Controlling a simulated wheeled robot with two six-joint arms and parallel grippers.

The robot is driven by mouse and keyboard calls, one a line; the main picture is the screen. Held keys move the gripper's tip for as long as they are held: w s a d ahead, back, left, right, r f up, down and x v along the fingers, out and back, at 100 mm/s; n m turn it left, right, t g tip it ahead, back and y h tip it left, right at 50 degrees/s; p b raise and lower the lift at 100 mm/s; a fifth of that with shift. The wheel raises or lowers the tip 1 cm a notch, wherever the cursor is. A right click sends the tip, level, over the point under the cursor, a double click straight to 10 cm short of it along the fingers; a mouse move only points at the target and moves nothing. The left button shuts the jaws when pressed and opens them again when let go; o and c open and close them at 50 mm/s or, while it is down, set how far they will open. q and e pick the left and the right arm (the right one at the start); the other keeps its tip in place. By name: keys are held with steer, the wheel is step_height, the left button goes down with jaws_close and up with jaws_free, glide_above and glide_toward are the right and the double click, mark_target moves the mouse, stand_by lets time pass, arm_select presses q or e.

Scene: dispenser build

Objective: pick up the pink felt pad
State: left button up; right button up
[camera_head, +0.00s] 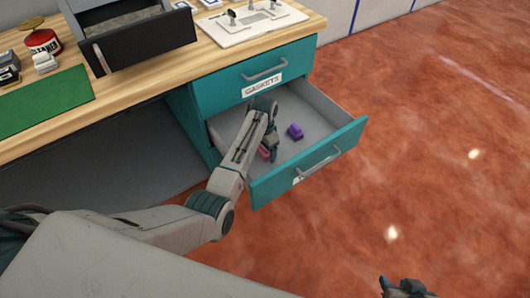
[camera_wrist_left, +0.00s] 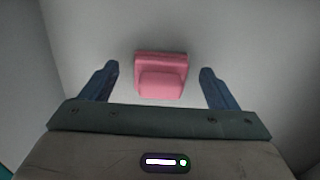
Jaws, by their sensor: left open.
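The pink felt pad (camera_wrist_left: 161,76) lies on the grey floor of the open lower drawer (camera_head: 308,152). In the head view only a small part of the pad (camera_head: 264,153) shows beside my left gripper. My left gripper (camera_head: 272,154) reaches down into the drawer. In the left wrist view its two blue fingers (camera_wrist_left: 160,84) are open, with the pad between and slightly beyond them, clear of both. My right gripper (camera_head: 405,288) is at the bottom edge of the head view, away from the drawer; its jaws are too small and cut off to read.
A purple block (camera_head: 295,131) lies in the same drawer, right of my left gripper. The drawer walls surround the gripper closely. The closed drawer above carries a GASKETS label (camera_head: 262,86). The wooden worktop (camera_head: 218,55) holds a dark open bin (camera_head: 140,45) and a green mat (camera_head: 45,102).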

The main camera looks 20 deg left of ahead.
arm_select(q)
steer(key=shift+f, duration=0.6)
arm_select(e)
steer(key=shift+w+a+f, duration=0.1)
steer(key=shift+a, duration=0.05)
arm_select(q)
steer(key=c, duration=1.1)
